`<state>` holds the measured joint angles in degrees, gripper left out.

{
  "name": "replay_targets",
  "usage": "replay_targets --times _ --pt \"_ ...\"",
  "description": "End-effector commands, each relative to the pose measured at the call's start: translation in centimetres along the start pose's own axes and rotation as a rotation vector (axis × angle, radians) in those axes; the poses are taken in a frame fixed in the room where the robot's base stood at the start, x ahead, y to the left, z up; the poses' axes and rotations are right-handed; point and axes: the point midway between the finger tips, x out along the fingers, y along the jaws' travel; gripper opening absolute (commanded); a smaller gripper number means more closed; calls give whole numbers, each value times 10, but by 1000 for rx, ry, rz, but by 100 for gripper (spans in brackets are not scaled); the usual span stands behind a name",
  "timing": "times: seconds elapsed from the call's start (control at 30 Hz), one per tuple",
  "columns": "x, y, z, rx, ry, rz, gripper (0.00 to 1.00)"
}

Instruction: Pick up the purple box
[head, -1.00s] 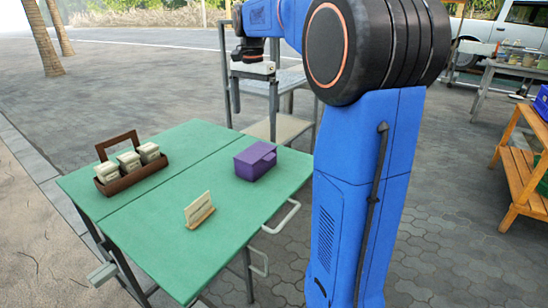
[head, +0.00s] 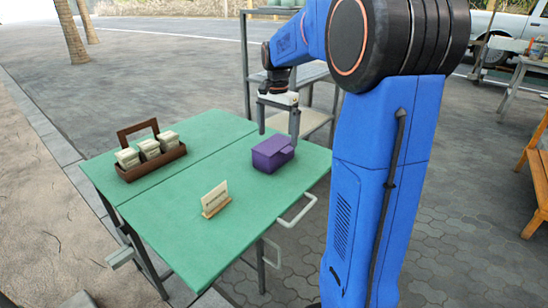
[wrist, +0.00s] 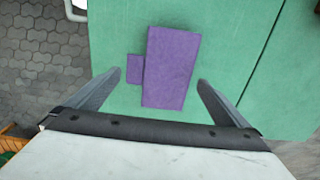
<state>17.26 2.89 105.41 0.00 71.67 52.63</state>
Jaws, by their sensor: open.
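The purple box (head: 272,154) sits on the green folding table (head: 190,225), near its right side. It has a smaller purple block on one side, which shows at its left in the wrist view, where the box (wrist: 171,66) lies beyond the fingertips. My gripper (head: 279,127) is above the table, just behind and above the box in the head view. In the wrist view its two fingers (wrist: 158,79) are spread wide, with nothing held. The near end of the box shows between the fingertips. The exact height above the box is hard to tell.
A brown caddy (head: 150,160) with several pale packets stands at the table's left back. A small card on a wooden stand (head: 215,199) is at the table's middle front. A grey metal shelf (head: 313,118) stands behind the table. An orange wooden bench (head: 540,185) is far right.

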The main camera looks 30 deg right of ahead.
Motion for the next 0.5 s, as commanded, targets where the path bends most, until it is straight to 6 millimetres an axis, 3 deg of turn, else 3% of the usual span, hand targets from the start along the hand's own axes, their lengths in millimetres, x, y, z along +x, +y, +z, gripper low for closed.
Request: replay_targets --times 0.5 --pt "51 2 0 0 0 0 100"
